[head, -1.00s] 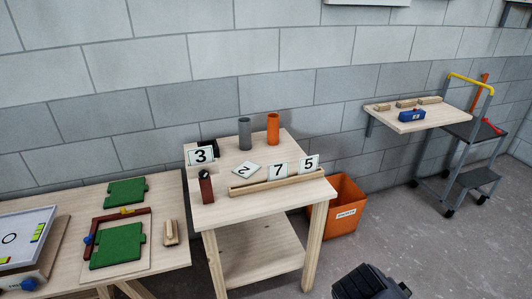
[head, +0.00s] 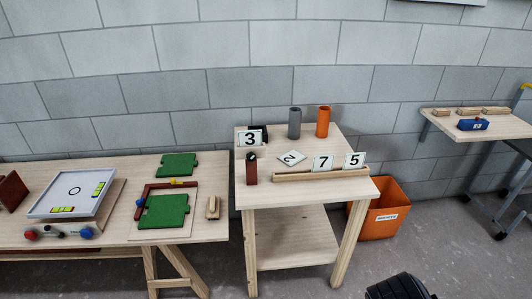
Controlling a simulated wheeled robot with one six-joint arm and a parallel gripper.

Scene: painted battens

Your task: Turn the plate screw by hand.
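No part is marked as the plate screw, and I cannot tell which one it is. A white plate (head: 52,193) with a black circle and yellow-green strips lies tilted on a wooden block on the left table. In front of it are a red knob (head: 31,234) and a blue knob (head: 87,232). Another blue knob (head: 140,202) sits at a dark red angled frame (head: 145,188) beside a green piece (head: 163,211). My gripper (head: 401,288) seems to be the black shape at the bottom edge, cut off, far right of these; its fingers are not clear.
The left table (head: 215,228) also holds a second green piece (head: 178,165) and a small wooden block (head: 213,207). A small table (head: 330,195) stands beside it with number cards and two tubes. An orange bin (head: 396,191) is on the floor. Floor in front is open.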

